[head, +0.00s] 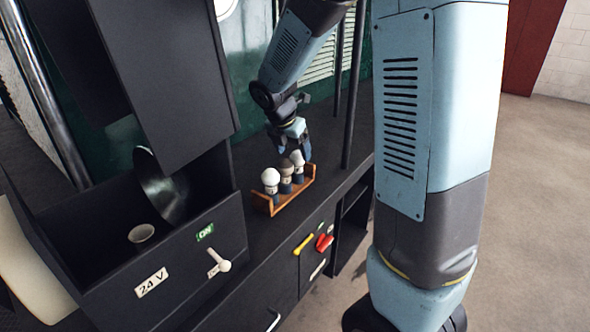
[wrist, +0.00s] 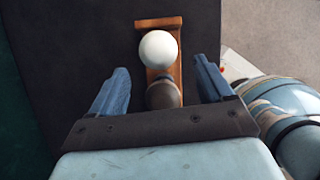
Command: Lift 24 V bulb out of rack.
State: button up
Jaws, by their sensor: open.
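A small wooden rack (head: 293,197) stands on the dark bench and holds three upright bulbs. The near one is a white bulb (head: 270,177), the middle one is a grey-brown bulb (head: 286,172), and the far one is a pale bulb (head: 297,158). Their markings are too small to read, so I cannot tell which is 24 V. My gripper (head: 298,148) is open over the far end of the rack, close to the far bulb. In the wrist view the rack (wrist: 158,23), white bulb (wrist: 158,50) and brownish bulb (wrist: 163,95) show between my open fingers (wrist: 161,75); the far bulb is hidden.
An open dark lamp box with a 24 V label (head: 152,283), a round reflector (head: 160,188) and a white lever (head: 220,266) stands left of the rack. Yellow and red handles (head: 324,242) are on the bench front. A dark post (head: 357,85) rises behind the rack.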

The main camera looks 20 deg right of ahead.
aim_at(297, 167)
jog(key=shift+x, duration=3.4)
jog(key=shift+s+a, duration=0.1)
jog(key=shift+c, duration=0.4)
jog(key=c, duration=0.9)
jog(key=shift+c, duration=0.2)
